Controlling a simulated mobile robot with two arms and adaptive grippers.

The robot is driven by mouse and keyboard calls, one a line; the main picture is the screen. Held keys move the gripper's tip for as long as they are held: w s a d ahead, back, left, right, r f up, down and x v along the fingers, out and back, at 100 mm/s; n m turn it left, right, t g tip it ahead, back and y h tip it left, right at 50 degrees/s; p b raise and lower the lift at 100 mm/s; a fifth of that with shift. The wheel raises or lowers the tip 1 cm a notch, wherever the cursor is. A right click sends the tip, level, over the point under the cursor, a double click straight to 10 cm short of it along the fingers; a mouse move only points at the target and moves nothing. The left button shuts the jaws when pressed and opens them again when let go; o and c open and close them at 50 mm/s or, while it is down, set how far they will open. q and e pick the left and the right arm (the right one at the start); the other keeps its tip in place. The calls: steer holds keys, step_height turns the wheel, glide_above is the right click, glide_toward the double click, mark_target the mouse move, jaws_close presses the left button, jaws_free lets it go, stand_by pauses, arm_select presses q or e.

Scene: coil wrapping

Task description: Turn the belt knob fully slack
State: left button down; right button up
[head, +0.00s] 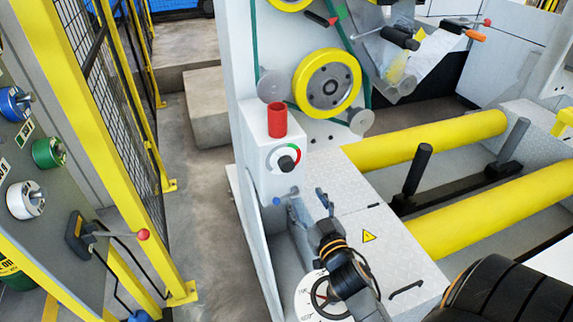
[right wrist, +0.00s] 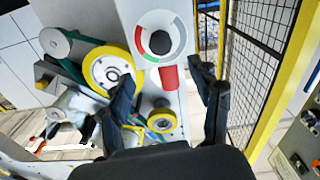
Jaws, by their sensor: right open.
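The belt knob (head: 286,163) is a black round knob on a white dial with a red and green arc, on the machine's light grey panel. It also shows at the top of the right wrist view (right wrist: 160,41). Its pointer is too small to read. My right gripper (head: 306,196) is open and empty, below and slightly right of the knob in the head view. In the right wrist view its two fingers (right wrist: 162,68) stand apart, with the knob beyond the tips. I see no contact. My left gripper is not in view.
A red cylinder (head: 277,119) stands above the dial. A yellow wheel (head: 327,82) with a green belt is above it. Yellow rollers (head: 425,140) lie at right. A yellow-framed fence (head: 130,140) and a control panel (head: 40,170) are at left.

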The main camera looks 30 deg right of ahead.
glide_toward(288, 169)
steer(key=x, duration=0.8)
steer(key=shift+r+p, duration=0.1)
steer(key=shift+p, duration=0.3)
steer(key=shift+w, duration=0.3)
steer(key=shift+w+d, duration=0.15)
steer(key=shift+w, duration=0.1)
steer(key=shift+c, duration=0.7)
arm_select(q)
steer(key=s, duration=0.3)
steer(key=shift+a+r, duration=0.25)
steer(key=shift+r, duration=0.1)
arm_select(e)
steer(key=c, duration=1)
